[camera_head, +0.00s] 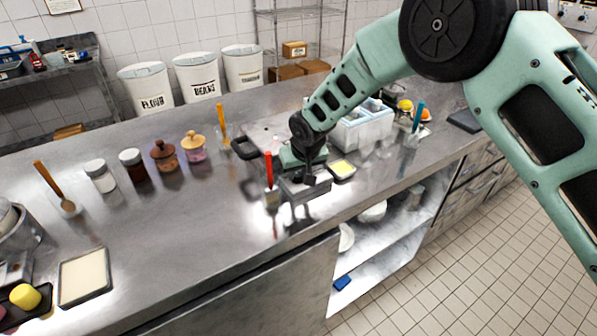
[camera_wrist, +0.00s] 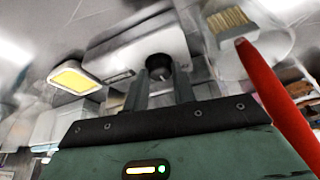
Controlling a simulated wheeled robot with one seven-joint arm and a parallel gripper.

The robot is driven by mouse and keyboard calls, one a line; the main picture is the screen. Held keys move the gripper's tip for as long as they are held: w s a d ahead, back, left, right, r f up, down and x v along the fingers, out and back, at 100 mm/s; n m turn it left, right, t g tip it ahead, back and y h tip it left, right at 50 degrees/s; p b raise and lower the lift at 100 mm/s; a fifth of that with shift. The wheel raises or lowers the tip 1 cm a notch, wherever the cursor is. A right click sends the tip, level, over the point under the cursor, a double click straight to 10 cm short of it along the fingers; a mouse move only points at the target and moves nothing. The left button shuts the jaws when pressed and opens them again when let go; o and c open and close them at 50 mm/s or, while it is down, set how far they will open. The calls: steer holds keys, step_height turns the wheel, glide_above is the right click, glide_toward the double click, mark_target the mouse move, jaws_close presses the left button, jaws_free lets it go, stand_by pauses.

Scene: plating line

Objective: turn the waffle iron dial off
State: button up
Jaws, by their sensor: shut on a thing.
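The waffle iron (camera_wrist: 125,50) is a grey, box-like appliance, seen close up in the wrist view. Its round black dial (camera_wrist: 158,67) sits on the front face, between the tips of my gripper (camera_wrist: 162,80). The fingers are shut on the dial, one on each side. I cannot tell the dial's setting, as no mark on it is readable. In the head view my gripper (camera_head: 310,180) is low at the front of the waffle iron (camera_head: 297,191), near the counter's front edge. The arm and gripper hide the dial and part of the iron there.
A small yellow-topped tray (camera_head: 342,170) lies to the right. Jars and a black-handled pan (camera_head: 245,148) are further left.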

steer(key=n, duration=0.2)
steer(key=n+g+y, duration=0.1)
steer(key=n, duration=0.1)
steer(key=n+b, duration=0.1)
steer(key=shift+w+d+n+y, duration=0.2)
steer(key=shift+d+n+y, duration=0.05)
steer(key=shift+n+y, duration=0.15)
steer(key=n+g+y+b, duration=0.1)
steer(key=n+g, duration=0.1)
steer(key=n, duration=0.3)
steer(key=shift+w, duration=0.15)
steer(key=shift+n, duration=0.3)
steer(key=o, duration=1)
steer(key=b+v, duration=0.1)
steer(key=v, duration=0.4)
steer(key=b+v, duration=0.1)
steer(key=v, duration=0.5)
steer(key=b+v, duration=0.1)
steer(key=v, duration=0.5)
steer(key=shift+w+r+b, duration=0.25)
steer(key=shift+b, duration=0.05)
